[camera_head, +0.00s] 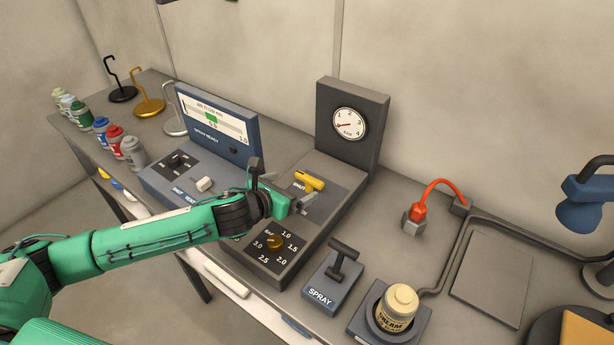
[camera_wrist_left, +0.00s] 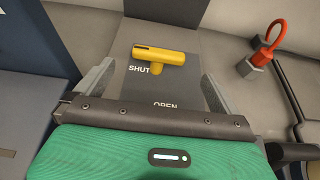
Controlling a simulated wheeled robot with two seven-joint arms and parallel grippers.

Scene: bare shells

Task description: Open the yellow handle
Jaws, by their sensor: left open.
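The yellow handle (camera_head: 309,181) sits on top of a dark grey console (camera_head: 352,184) in the middle of the table. In the left wrist view the yellow handle (camera_wrist_left: 160,60) lies crosswise over its stem, beside the printed word SHUT; the word OPEN is nearer to me. My left gripper (camera_head: 308,201) is just in front of the handle, with its jaws apart and nothing between them. In the left wrist view its two fingers (camera_wrist_left: 153,80) stand left and right of the handle, apart from it. My right gripper is not seen.
The console carries a gauge (camera_head: 348,124) at the back and a brown dial (camera_head: 275,242) in front. A blue control box (camera_head: 216,150) stands left. A SPRAY lever (camera_head: 343,262), a cream jar (camera_head: 397,307) and a red hose fitting (camera_head: 420,211) are right. A flat grey plate (camera_head: 491,277) lies further right.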

